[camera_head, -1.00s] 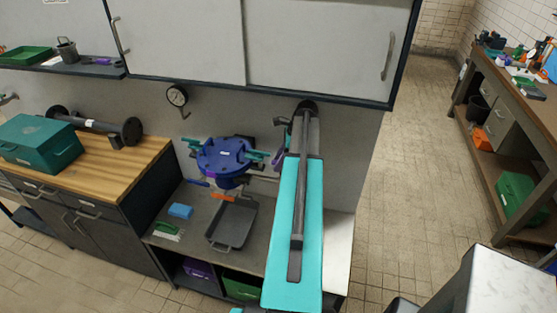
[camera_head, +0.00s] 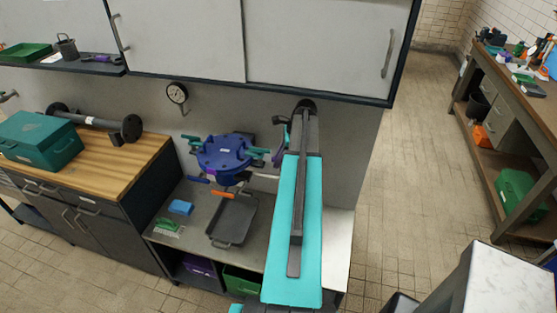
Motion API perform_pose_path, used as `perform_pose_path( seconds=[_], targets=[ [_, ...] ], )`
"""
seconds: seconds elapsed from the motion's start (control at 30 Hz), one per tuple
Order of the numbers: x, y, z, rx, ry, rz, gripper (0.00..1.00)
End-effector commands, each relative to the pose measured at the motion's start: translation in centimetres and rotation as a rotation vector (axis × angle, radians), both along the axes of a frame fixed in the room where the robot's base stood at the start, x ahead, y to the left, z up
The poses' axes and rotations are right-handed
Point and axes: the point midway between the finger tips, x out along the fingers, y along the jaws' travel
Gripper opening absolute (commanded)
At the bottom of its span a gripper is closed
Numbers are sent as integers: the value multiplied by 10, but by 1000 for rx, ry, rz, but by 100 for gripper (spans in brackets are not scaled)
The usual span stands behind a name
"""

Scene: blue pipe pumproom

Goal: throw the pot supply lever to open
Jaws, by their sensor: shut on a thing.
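The blue pot (camera_head: 225,152) with a round lid and teal clamp handles stands at the back of the grey bench. A blue-handled lever (camera_head: 198,180) and an orange-handled lever (camera_head: 222,194) show below its front. A metal pipe (camera_head: 265,177) runs from the pot's right side and passes behind my arm. A purple curved piece (camera_head: 279,157) shows at the left edge of my turquoise arm; I cannot tell what it belongs to. I cannot tell which part is the pot supply lever. My arm hides my gripper and whatever it holds.
A grey tray (camera_head: 231,219), a blue sponge (camera_head: 180,207) and a green brush (camera_head: 167,225) lie on the bench. A gauge (camera_head: 177,93) is on the wall. The white cupboard (camera_head: 318,42) overhangs the bench. The tiled floor to the right is open.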

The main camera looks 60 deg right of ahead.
Motion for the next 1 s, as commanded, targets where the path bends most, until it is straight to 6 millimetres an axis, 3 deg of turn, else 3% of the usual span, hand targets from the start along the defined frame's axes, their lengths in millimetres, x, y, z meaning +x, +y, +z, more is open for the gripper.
perform_pose_path(
  seconds=[1.0],
  targets=[
    [-9,8,0,0,0,518,0]
  ],
)
